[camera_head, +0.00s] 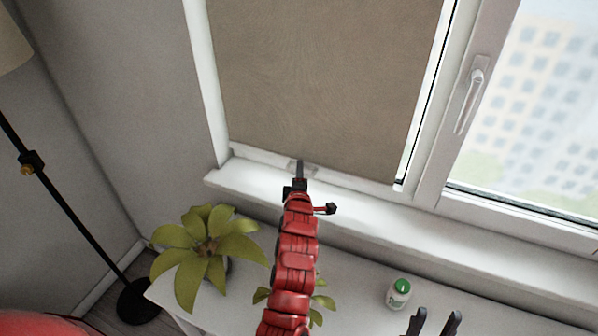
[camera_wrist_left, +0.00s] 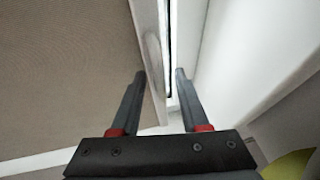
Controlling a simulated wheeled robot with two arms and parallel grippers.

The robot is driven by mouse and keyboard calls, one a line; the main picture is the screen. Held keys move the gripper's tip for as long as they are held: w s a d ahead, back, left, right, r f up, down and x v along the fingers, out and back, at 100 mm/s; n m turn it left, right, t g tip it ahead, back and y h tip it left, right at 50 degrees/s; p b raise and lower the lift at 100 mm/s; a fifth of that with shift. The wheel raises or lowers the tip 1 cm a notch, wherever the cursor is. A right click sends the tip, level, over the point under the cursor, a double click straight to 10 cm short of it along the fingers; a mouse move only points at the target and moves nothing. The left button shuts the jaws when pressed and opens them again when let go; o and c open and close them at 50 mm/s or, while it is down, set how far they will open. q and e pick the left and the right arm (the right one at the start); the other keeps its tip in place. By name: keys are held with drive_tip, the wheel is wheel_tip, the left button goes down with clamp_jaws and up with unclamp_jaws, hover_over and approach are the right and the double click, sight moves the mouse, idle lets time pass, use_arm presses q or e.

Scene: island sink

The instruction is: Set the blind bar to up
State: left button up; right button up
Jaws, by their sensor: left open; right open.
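The blind (camera_head: 325,75) is a brown fabric sheet drawn down over the left window pane. Its pale blind bar (camera_head: 350,179) runs along the lower edge, just above the white sill. My right gripper (camera_head: 433,318) is open and empty at the bottom edge, away from the blind.
The white sill (camera_head: 450,235) lies right below the bar. A leafy plant (camera_head: 207,250) and a white bottle with a green cap (camera_head: 399,293) stand on the counter below. A smaller plant is partly behind my left arm. A window handle (camera_head: 469,100) is at the right, a floor lamp (camera_head: 60,195) at the left.

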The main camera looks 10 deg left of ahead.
use_arm(q)
drive_tip(key=shift+w, duration=0.15)
drive_tip(key=shift+c, duration=0.3)
clamp_jaws()
idle(1.1)
